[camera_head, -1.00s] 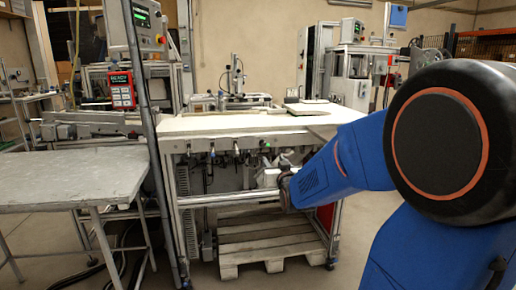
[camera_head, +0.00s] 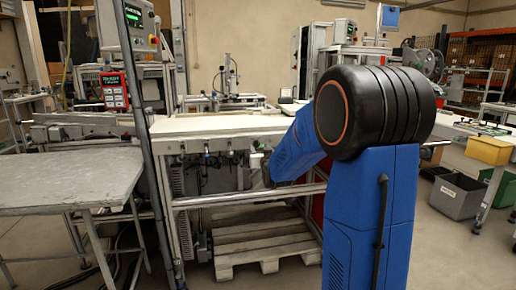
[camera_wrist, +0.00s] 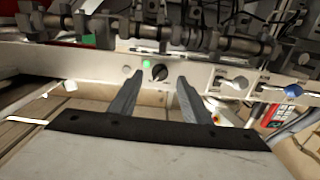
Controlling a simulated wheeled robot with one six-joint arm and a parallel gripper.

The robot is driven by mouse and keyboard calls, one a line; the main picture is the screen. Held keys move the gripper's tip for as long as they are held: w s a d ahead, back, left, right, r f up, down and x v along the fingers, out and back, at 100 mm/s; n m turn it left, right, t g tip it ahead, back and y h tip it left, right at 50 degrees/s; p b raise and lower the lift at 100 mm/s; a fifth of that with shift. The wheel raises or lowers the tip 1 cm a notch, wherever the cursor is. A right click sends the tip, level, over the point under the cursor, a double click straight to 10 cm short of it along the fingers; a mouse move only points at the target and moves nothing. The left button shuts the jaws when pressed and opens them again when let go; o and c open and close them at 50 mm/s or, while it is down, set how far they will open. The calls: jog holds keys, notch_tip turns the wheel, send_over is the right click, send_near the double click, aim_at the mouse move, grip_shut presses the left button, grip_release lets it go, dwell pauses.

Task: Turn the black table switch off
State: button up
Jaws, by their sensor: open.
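The black switch (camera_wrist: 160,72) is a round knob on the light panel in the wrist view, beside a lit green button (camera_wrist: 146,63). My gripper (camera_wrist: 159,82) is open, with its two grey fingers pointing toward the panel. The switch shows in the gap between the fingertips, and nothing is held. I cannot tell how far the fingertips are from it.
Other knobs, including a blue one (camera_wrist: 293,91), sit to the right on the panel. A pallet (camera_head: 265,245) lies under the table. A grey side table (camera_head: 65,180) and an upright post (camera_head: 150,150) stand left. Bins (camera_head: 457,196) stand right.

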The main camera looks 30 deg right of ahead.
aim_at(257, 145)
jog(key=shift+x, duration=1.65)
jog(key=shift+c, duration=0.5)
jog(key=c, duration=0.9)
jog(key=shift+c, duration=0.2)
